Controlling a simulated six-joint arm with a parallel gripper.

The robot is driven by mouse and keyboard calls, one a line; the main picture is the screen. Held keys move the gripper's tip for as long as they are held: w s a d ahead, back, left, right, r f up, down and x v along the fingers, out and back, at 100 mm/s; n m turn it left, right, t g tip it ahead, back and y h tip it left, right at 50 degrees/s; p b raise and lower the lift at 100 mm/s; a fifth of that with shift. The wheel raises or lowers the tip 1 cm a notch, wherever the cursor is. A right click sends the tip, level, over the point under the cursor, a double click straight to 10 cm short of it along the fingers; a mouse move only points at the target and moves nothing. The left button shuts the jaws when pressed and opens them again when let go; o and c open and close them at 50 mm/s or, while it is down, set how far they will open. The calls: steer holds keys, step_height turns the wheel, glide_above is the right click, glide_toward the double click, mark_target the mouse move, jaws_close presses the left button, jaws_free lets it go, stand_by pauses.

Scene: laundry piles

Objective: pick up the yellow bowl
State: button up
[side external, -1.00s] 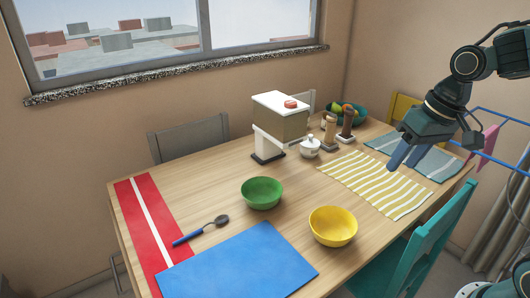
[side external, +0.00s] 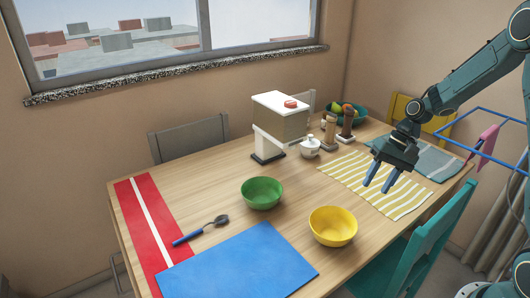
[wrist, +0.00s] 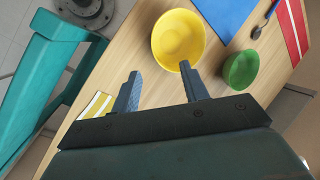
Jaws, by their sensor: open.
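The yellow bowl (side external: 333,226) stands upright and empty on the wooden table near its front edge. My gripper (side external: 380,188) is open, with blue fingers pointing down, above the yellow-and-white striped cloth, to the right of the bowl and apart from it. In the wrist view the yellow bowl (wrist: 178,38) lies beyond the fingertips of my gripper (wrist: 160,78), with nothing between the fingers but table surface.
A green bowl (side external: 262,193) stands left of the yellow bowl. A blue mat (side external: 237,262) lies at the front left, with a spoon (side external: 201,231) behind it. A teal chair (side external: 430,238) stands at the front edge. A white-topped appliance (side external: 281,125) stands at the back.

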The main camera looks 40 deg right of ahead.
mark_target(356, 222)
steer(key=shift+m+y, duration=0.4)
steer(key=shift+m, duration=0.1)
steer(key=f, duration=0.1)
steer(key=d+f, duration=0.1)
steer(key=f, duration=0.1)
steer(key=shift+w+d+f, duration=0.2)
steer(key=shift+d+f, duration=0.15)
steer(key=shift+f, duration=0.05)
steer(key=shift+x, duration=4.25)
steer(key=shift+x, duration=2.65)
steer(key=shift+w, duration=0.1)
jaws_close()
